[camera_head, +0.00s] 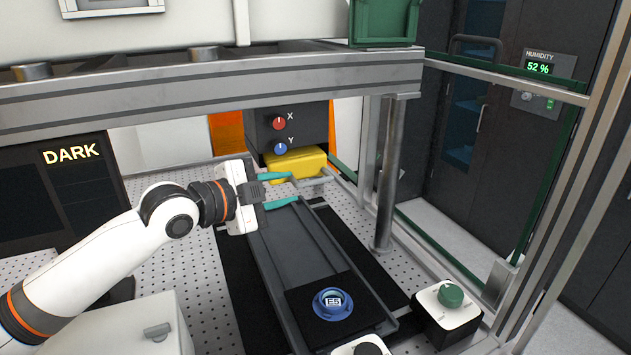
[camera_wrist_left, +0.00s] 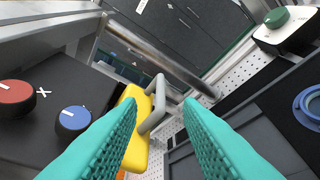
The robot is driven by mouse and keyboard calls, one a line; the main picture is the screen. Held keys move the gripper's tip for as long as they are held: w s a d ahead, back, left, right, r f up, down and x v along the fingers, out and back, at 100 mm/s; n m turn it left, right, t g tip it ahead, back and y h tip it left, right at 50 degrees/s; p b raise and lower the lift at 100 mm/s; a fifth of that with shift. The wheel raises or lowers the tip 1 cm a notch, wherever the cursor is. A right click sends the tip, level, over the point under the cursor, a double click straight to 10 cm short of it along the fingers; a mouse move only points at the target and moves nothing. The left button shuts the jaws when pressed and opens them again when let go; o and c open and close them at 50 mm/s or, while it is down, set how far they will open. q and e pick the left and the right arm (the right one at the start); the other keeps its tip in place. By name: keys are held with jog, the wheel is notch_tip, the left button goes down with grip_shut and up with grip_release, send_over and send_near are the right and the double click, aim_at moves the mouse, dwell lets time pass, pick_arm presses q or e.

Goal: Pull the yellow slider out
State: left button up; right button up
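The yellow slider (camera_head: 297,163) sits under the dark box with the X and Y knobs. It also shows in the left wrist view (camera_wrist_left: 138,150), with its grey bar handle (camera_wrist_left: 160,98) sticking out from its face. My left gripper (camera_head: 293,188) has two teal fingers, spread apart with nothing between them that I can see gripped. It is close in front of the slider. In the left wrist view the handle appears between the fingertips (camera_wrist_left: 160,105), seemingly just beyond them; contact cannot be told. The left finger covers part of the slider. My right gripper is not in view.
The dark box (camera_head: 262,132) carries a red X knob (camera_head: 279,123) and a blue Y knob (camera_head: 281,148). A dark tray (camera_head: 300,255) with a blue ring part (camera_head: 333,304) lies below the gripper. A metal post (camera_head: 388,185) stands right of the slider.

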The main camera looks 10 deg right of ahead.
aim_at(311, 183)
pick_arm(q)
jog(key=p+x, duration=0.1)
jog(key=x, duration=0.8)
jog(key=shift+p, duration=0.4)
jog(key=shift+a, duration=0.1)
grip_shut()
jog(key=shift+s, duration=0.1)
